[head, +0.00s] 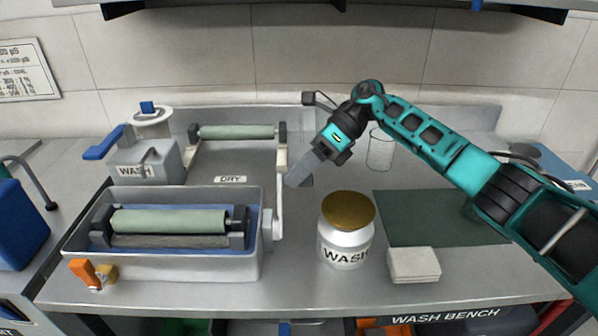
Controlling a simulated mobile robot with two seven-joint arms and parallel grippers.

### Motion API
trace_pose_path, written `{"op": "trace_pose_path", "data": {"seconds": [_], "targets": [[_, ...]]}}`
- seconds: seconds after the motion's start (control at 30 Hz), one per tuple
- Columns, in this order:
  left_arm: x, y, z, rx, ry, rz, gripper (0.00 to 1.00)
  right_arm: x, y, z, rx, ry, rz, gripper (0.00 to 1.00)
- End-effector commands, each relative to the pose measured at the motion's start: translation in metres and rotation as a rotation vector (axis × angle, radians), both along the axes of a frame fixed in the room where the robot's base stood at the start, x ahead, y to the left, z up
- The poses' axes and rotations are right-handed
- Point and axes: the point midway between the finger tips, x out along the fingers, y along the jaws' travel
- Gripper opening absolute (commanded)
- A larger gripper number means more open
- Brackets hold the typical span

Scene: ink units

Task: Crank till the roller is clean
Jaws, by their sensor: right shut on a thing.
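A pale green roller (168,221) lies in a grey wash tray (170,265) at the front left, above a dark grey bar and blue liquid. The roller's visible surface looks evenly pale green, with no clear ink on it. A white crank (281,190) stands on the tray's right side, its arm pointing up from the hub. My right gripper (295,178) comes in from the upper right and is shut at the crank's upper part, on its handle, which the fingers mostly hide. My left gripper is not in view.
A second pale green roller (237,132) rests on a rack behind the DRY label (230,179). A white block (414,265), green mat (430,215) and clear glass (380,152) are further right.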

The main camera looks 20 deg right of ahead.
Motion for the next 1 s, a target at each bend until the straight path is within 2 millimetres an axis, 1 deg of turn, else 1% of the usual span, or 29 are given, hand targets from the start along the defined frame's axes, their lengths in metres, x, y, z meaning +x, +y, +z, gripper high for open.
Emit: {"op": "trace_pose_path", "data": {"seconds": [0.03,0.2,0.23,0.4,0.43,0.67,0.77,0.87,1.0], "targets": [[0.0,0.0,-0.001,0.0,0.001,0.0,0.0,-0.002,-0.001,-0.008,-0.014,0.008,0.003,0.0],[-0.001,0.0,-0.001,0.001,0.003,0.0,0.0,-0.002,-0.001,-0.008,-0.014,0.01,0.004,0.0],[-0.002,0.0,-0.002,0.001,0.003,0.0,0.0,-0.002,-0.001,-0.008,-0.014,0.01,0.003,0.36],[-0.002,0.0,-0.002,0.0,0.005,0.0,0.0,-0.002,0.0,-0.006,-0.01,0.006,0.003,0.52],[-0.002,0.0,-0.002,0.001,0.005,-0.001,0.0,-0.001,0.0,-0.005,-0.009,0.006,0.002,0.53],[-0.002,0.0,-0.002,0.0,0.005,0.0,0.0,-0.001,-0.001,-0.003,-0.006,0.003,0.001,0.53],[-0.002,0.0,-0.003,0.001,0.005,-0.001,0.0,0.001,-0.006,0.001,-0.006,0.002,0.0,0.53],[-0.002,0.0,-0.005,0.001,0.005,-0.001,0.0,0.004,-0.017,0.009,-0.006,0.001,-0.002,0.53],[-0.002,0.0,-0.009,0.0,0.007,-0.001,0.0,0.009,-0.041,0.028,-0.006,0.0,-0.004,0.53]]}}
